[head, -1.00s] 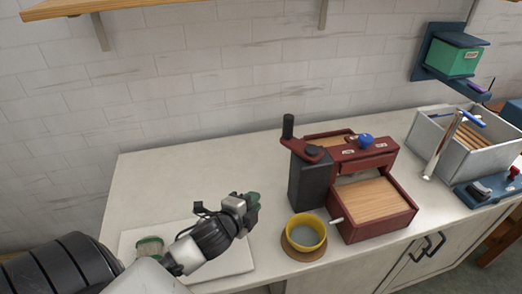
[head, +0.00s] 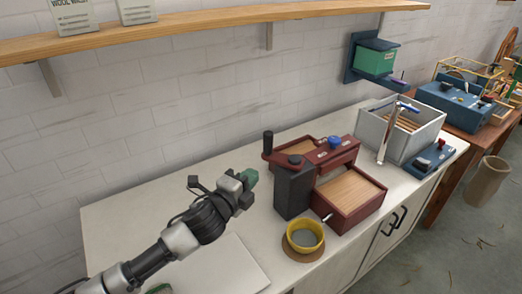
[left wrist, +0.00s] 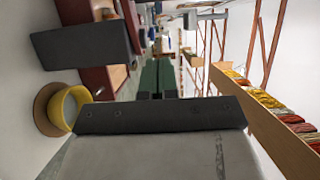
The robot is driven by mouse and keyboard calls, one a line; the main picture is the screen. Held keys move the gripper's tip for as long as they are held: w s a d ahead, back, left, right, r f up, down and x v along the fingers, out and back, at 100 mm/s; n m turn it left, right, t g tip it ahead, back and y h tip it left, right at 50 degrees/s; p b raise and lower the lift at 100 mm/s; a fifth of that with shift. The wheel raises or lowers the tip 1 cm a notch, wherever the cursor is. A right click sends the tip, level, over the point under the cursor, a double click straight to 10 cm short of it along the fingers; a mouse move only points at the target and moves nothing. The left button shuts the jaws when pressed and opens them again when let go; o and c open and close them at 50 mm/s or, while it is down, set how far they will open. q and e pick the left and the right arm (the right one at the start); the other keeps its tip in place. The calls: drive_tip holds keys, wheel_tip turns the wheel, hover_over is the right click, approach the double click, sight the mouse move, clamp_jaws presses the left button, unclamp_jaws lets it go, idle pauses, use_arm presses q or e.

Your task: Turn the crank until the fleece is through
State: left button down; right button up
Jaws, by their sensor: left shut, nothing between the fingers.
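The red machine (head: 345,150) stands on the counter with a dark grey block (head: 293,192) at its left side. Its crank has a red arm (head: 282,158) on top of the block and an upright black handle (head: 268,142). A wooden-floored red tray (head: 372,213) sticks out at the front. I cannot make out any fleece. My left gripper (head: 250,178) is shut and empty, left of the block and apart from the crank. Its green fingers (left wrist: 157,78) show in the left wrist view, with the grey block (left wrist: 80,47) beyond them. My right gripper is not in view.
A yellow bowl (head: 304,235) sits on a brown round mat in front of the block. A pale board (head: 215,270) lies at the front left. A grey crate (head: 430,130) stands right of the machine. A wooden shelf (head: 190,29) runs along the wall. The back left counter is clear.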

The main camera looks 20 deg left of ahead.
use_arm(q)
drive_tip(key=w+p, duration=0.3)
drive_tip(key=w, duration=0.9)
drive_tip(key=shift+d, duration=0.2)
